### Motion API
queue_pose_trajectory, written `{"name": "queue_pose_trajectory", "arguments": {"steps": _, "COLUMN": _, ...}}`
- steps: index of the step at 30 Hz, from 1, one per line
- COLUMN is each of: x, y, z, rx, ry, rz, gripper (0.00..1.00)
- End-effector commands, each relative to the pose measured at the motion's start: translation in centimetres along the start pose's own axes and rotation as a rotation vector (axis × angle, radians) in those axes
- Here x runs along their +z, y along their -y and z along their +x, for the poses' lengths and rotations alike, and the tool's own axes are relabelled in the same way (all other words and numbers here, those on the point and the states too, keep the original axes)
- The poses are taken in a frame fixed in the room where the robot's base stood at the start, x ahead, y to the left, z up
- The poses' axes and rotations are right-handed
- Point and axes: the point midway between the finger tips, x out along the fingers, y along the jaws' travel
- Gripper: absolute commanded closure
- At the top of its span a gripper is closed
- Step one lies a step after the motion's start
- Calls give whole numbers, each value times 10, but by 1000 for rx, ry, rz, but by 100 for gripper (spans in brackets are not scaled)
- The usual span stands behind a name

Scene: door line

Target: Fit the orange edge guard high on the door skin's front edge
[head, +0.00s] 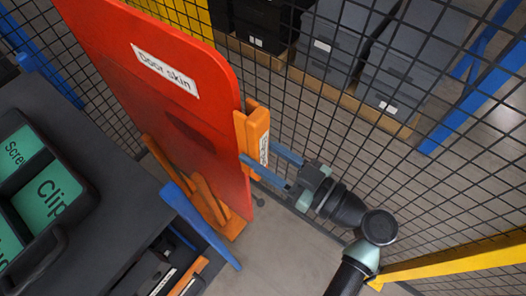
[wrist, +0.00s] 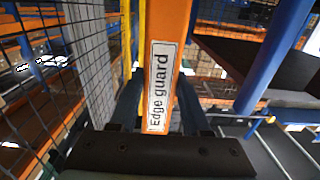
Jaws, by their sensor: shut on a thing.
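The red door skin (head: 175,85), labelled "Door skin", stands tilted in the picture in the head view. The orange edge guard (head: 245,130) is at its right-hand edge, upright along it. The head view does not clearly show whether the guard is seated around the edge or only beside it. My gripper (head: 267,168) reaches in from the right with its blue fingers shut on the guard. In the wrist view the guard (wrist: 165,35), with its "Edge guard" label, stands between the fingers (wrist: 158,100). The door edge is not clear there.
A dark bench (head: 70,140) with green-labelled bins (head: 50,195) stands at the left. An orange stand (head: 205,200) and a blue post (head: 200,225) are near the door's foot. Black mesh fence (head: 400,140) runs close behind my arm, with a yellow rail (head: 455,262) at the lower right.

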Motion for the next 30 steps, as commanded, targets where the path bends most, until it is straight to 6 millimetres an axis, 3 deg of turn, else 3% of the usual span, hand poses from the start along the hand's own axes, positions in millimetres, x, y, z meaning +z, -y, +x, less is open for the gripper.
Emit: {"name": "queue_pose_trajectory", "arguments": {"steps": 30, "x": 0, "y": 0, "z": 8, "rx": -2, "ry": 0, "rz": -2, "gripper": 100}}
